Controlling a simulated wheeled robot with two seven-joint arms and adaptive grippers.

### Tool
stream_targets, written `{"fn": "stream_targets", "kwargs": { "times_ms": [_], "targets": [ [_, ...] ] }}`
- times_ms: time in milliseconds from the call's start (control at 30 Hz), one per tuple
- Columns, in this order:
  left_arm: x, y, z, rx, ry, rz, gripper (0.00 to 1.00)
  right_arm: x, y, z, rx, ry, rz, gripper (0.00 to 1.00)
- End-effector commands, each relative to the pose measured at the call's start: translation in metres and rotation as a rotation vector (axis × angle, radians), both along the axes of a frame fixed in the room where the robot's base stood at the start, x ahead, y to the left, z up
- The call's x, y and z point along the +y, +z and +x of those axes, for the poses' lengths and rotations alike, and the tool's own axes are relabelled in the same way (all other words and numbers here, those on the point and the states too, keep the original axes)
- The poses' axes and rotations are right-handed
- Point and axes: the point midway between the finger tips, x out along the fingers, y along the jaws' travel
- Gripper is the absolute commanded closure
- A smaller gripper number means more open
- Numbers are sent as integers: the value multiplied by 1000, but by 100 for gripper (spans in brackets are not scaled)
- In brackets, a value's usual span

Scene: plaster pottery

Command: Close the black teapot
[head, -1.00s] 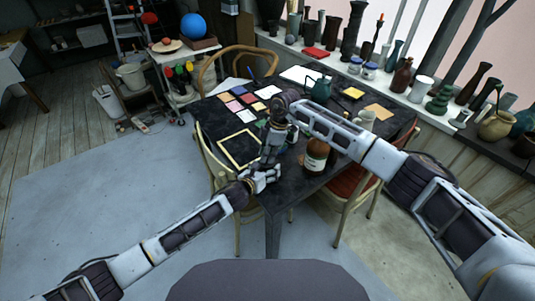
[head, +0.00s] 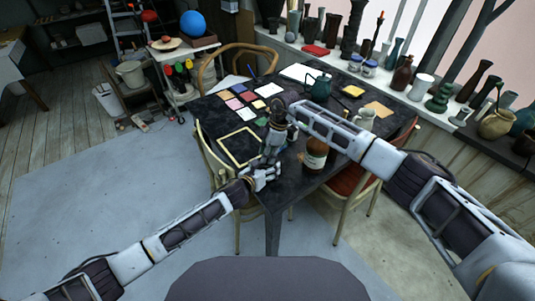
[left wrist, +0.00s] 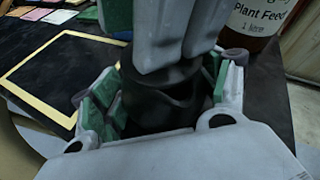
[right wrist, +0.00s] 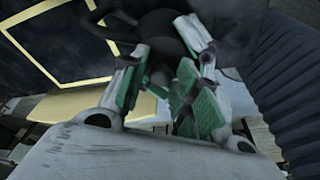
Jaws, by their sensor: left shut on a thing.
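The black teapot (right wrist: 165,38) shows in the right wrist view beyond my fingers, with a curved loop (right wrist: 112,22) at its left. In the left wrist view a dark rounded body (left wrist: 165,100) sits between the green pads of my left gripper (left wrist: 158,98), which is shut on it. My right gripper (right wrist: 165,85) is right above the teapot; its pale fingers also show in the left wrist view (left wrist: 165,40) at the top of the dark body. Whether they hold a lid is hidden.
On the dark table (head: 350,155), a brown bottle (head: 315,155) stands close right of my grippers. A yellow frame (head: 240,146) lies to the left. A teal teapot (head: 318,88), a light jug (head: 364,118) and coloured tiles (head: 240,95) are farther back.

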Motion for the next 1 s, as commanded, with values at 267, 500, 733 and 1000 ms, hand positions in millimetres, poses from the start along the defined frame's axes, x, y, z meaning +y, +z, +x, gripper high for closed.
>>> {"fn": "stream_targets", "kwargs": {
  "times_ms": [267, 500, 733, 1000],
  "targets": [
    [0, -3, -2, 6, 0, 1, 68, 0, 0, 0, 0, 0, 0, 54],
    [0, -4, -2, 6, 0, 1, 68, -1, 3, 0, -1, 0, 0, 54],
    [0, -4, -2, 6, 0, 1, 68, -5, 20, 2, -3, 0, 0, 54],
    [0, -4, -2, 6, 0, 1, 68, -14, 56, 3, -3, -1, 0, 54]
  ]
}}
